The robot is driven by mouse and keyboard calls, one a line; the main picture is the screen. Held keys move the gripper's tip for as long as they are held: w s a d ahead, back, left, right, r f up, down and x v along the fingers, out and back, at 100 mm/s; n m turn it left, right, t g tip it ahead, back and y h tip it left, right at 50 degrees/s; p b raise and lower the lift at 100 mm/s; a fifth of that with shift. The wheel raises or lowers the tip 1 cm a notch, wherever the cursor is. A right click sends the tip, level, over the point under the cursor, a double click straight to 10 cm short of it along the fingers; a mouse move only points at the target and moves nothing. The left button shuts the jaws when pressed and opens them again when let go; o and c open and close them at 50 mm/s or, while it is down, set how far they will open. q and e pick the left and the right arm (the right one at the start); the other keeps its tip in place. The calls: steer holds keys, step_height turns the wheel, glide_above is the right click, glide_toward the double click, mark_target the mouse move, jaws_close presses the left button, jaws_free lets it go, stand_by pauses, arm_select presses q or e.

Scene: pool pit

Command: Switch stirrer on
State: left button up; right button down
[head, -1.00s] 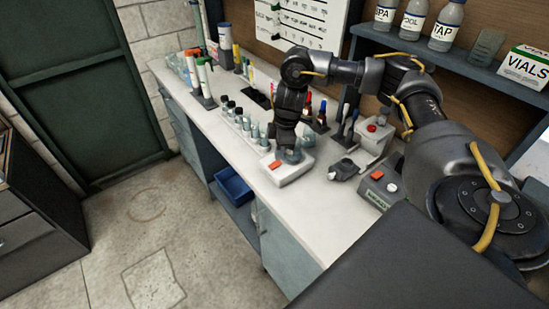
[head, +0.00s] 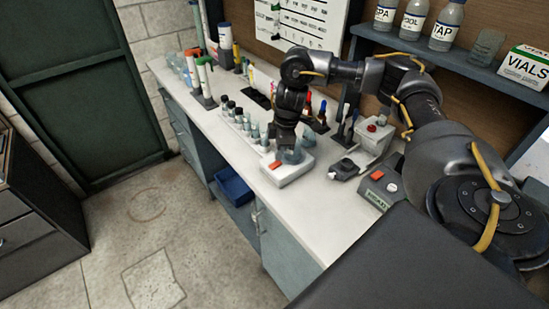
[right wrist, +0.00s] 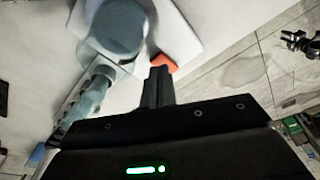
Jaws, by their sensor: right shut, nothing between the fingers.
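The stirrer is a white, low box (head: 292,175) on the bench, with an orange-red switch (head: 275,165) at its left front. A clear vessel (head: 296,154) stands on top, partly hidden by my arm. My right gripper (head: 280,152) points down beside the vessel, close above the switch. In the right wrist view its shut fingers (right wrist: 158,86) are empty and reach up to the orange switch (right wrist: 163,63). I cannot tell whether they touch it. The vessel (right wrist: 122,28) is left of the fingers there. My left gripper is not in view.
A row of capped vials (head: 240,117) stands left of the stirrer, close to the gripper. A small dark-topped device (head: 345,170) and a grey-green box with a red switch (head: 380,188) are to its right. The bench front (head: 295,215) is clear.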

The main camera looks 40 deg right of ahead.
mark_target(280, 162)
steer(key=shift+f+b, duration=0.4)
steer(key=shift+f, duration=0.45)
stand_by(0.7)
steer(key=shift+r, duration=0.1)
step_height(280, 162, up, 7)
steer(key=p, duration=0.7)
steer(key=shift+p, duration=0.35)
steer(key=shift+s, duration=0.1)
